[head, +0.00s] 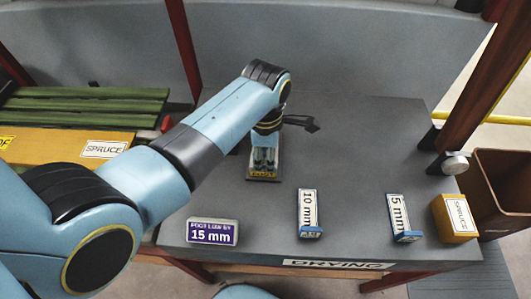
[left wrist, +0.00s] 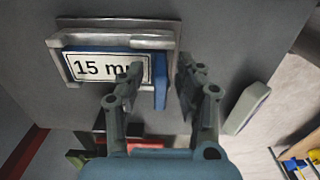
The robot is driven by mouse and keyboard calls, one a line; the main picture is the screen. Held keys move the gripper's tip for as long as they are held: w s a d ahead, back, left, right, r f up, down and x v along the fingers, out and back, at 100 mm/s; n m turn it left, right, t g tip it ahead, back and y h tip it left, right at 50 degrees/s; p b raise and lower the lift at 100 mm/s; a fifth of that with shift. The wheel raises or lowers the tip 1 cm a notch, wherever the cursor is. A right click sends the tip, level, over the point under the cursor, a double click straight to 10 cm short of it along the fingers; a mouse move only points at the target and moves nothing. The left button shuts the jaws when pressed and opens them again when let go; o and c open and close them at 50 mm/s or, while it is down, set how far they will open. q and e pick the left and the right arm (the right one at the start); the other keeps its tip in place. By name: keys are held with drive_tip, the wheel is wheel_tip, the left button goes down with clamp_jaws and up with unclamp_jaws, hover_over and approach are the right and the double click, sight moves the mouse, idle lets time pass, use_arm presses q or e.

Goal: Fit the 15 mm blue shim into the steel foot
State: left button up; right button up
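The 15 mm blue shim (left wrist: 107,67) lies in the steel foot (left wrist: 58,48), with its white "15 mm" label facing up in the left wrist view. Steel walls show beside it; I cannot tell whether it is fully seated. Its raised blue end tab (left wrist: 161,80) stands between the fingers of my left gripper (left wrist: 160,76). The fingers are apart, with a gap visible at the tab. In the head view my left gripper (head: 265,155) is above the foot (head: 264,179) and hides most of it and the shim. My right gripper is not in view.
A brown bin (head: 500,185) is beyond. The table's back right is clear.

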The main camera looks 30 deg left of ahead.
use_arm(q)
wheel_tip(320, 180, up, 11)
drive_tip(key=shift+f+p, duration=0.1)
drive_tip(key=shift+p, duration=0.2)
drive_tip(key=shift+r, duration=0.6)
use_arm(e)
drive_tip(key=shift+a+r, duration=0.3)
